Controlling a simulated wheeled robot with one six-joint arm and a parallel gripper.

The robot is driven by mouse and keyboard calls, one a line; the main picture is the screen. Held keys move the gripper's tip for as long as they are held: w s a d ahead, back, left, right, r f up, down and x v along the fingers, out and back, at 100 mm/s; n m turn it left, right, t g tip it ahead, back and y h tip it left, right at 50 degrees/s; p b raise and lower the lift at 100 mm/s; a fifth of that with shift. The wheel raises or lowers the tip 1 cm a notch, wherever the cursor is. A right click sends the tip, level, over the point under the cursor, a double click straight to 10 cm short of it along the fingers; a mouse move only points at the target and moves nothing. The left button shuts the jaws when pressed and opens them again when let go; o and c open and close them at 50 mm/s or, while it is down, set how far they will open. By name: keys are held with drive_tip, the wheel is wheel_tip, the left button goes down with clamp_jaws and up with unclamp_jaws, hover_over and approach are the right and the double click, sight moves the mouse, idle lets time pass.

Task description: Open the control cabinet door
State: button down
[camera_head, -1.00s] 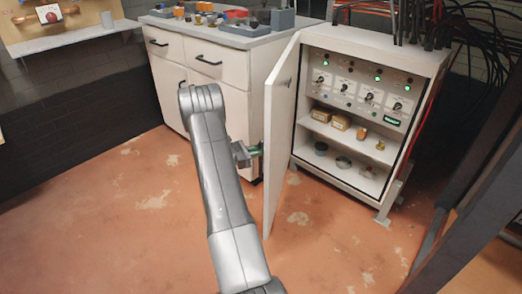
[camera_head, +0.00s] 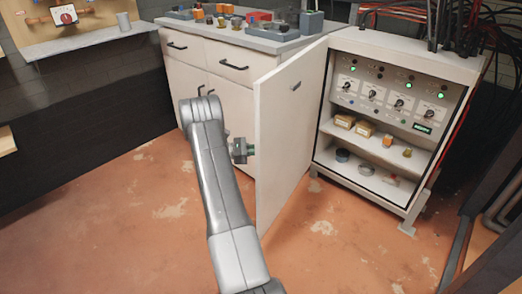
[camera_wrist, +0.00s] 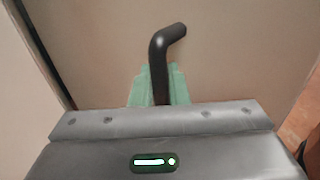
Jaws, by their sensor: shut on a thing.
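The control cabinet (camera_head: 405,42) is white and stands at the right in the head view. Its white door (camera_head: 290,135) stands wide open, hinged on the cabinet's left side, with its inner face toward the head camera. My gripper (camera_head: 250,149) is at the door's outer face, partly hidden behind the door's free edge. In the wrist view, the green fingertips (camera_wrist: 159,88) are shut on the black door handle (camera_wrist: 160,60). The handle bends to the right above the fingers. The head view does not show the handle, as the door hides it.
Inside the cabinet are a panel (camera_head: 392,95) with knobs and green lights, and shelves with small parts. A white drawer unit (camera_head: 200,75) stands behind the door and close to my arm. The orange floor (camera_head: 340,250) in front is clear.

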drive_tip(key=shift+f, duration=0.1)
drive_tip(key=c, duration=1.5)
unclamp_jaws()
drive_tip(key=a+p, duration=0.2)
drive_tip(key=a, duration=1.2)
drive_tip(key=shift+s+p, duration=0.35)
drive_tip(key=shift+p, duration=0.05)
drive_tip(key=d+b, duration=0.2)
drive_tip(key=d, duration=1.2)
drive_tip(key=shift+w+b, duration=0.35)
